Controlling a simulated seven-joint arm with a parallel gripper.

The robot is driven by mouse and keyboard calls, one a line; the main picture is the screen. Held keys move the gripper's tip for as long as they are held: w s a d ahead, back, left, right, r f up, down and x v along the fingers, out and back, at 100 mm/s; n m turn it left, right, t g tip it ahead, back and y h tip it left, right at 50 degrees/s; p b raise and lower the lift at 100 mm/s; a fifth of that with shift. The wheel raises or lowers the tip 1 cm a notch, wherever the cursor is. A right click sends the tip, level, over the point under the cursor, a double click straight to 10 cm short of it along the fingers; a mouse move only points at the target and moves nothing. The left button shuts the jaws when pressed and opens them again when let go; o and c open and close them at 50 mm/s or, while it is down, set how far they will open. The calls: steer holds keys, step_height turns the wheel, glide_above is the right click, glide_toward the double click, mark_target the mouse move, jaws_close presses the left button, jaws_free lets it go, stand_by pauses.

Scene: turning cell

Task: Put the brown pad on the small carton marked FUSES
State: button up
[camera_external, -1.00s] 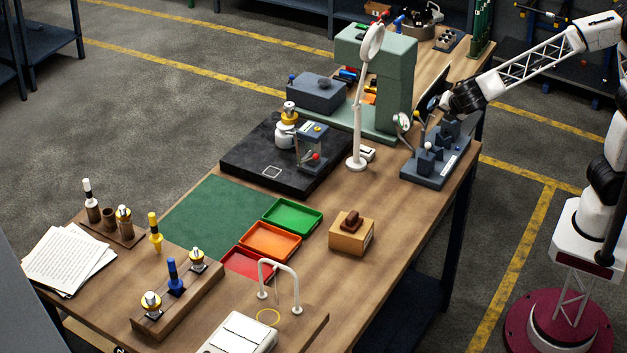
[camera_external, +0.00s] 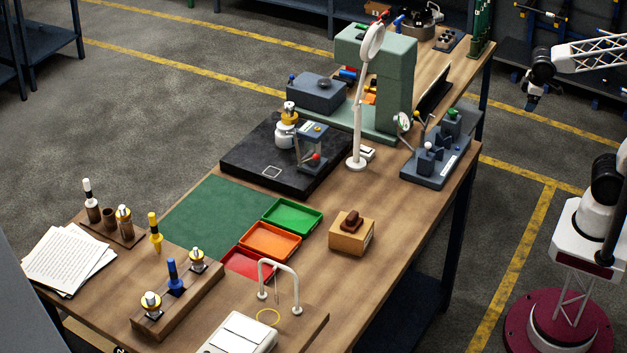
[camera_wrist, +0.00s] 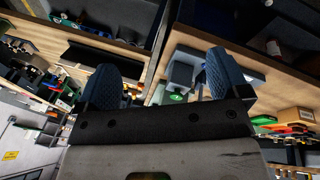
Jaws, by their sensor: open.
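The small carton (camera_external: 351,239) is a tan box on the right part of the bench, right of the coloured trays; its marking cannot be read. The brown pad (camera_external: 350,221), a dark brown block with a raised top, sits on top of the carton, apart from any gripper. My gripper (camera_external: 531,97) hangs beyond the bench's right edge, far from carton and pad. In the wrist view its two blue ridged fingers (camera_wrist: 160,80) stand wide apart with nothing held between them.
A grey fixture (camera_external: 432,170) with posts, a dial and a green block (camera_external: 455,120) stands at the bench's right edge. A white-stemmed magnifier (camera_external: 357,140) and green machine (camera_external: 397,90) rise behind the carton. A white wire stand (camera_external: 294,285) is in front. Bench around the carton is clear.

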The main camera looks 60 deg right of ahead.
steer(key=s+d+f+m+y, duration=0.1)
steer(key=s+d+f+m, duration=0.1)
steer(key=s+m, duration=0.3)
steer(key=s+d, duration=0.1)
steer(key=s, duration=0.3)
steer(key=shift+f+y, duration=0.35)
steer(key=shift+y, duration=0.05)
stand_by(0.7)
